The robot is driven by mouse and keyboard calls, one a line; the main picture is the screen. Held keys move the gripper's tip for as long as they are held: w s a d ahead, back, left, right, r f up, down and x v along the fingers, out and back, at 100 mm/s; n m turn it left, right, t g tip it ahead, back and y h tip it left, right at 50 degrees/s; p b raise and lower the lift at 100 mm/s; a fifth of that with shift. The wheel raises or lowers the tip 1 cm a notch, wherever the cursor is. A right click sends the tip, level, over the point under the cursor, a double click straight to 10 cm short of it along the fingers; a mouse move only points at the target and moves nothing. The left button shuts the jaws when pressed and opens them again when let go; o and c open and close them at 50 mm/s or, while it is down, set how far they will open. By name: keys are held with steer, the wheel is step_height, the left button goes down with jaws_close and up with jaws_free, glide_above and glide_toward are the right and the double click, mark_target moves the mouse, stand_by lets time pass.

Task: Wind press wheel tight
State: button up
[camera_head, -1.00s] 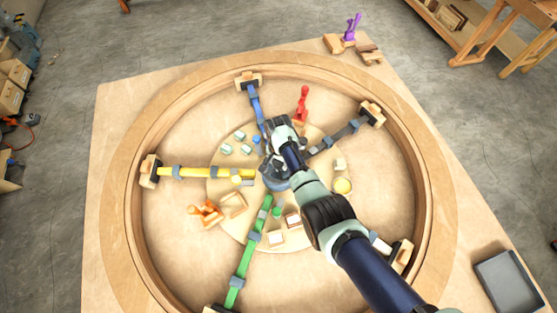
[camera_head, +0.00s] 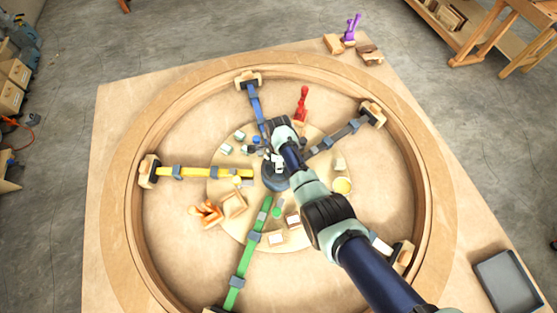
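A large round wooden ring (camera_head: 118,190) lies on a pale board. Coloured spoke bars run between its inner wall and a dark round hub (camera_head: 276,178) at the centre: blue (camera_head: 256,104), yellow (camera_head: 205,172), green (camera_head: 243,262) and dark grey (camera_head: 338,136). A further bar at lower right is mostly hidden behind my arm. Wooden blocks with dark pads sit at the bars' outer ends. My gripper (camera_head: 273,162) is over the hub's upper left side, small and partly hidden by my wrist. I cannot tell whether its fingers touch anything or are closed.
A purple clamp (camera_head: 350,28) stands at the board's far corner. A grey tray (camera_head: 508,282) lies at lower right. Open board shows between the bars.

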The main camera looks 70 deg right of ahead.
steer(key=m, duration=0.6)
steer(key=shift+r, duration=0.1)
steer(key=shift+m, duration=0.4)
steer(key=o, duration=1.2)
steer(key=shift+c, duration=0.2)
step_height(320, 180, up, 12)
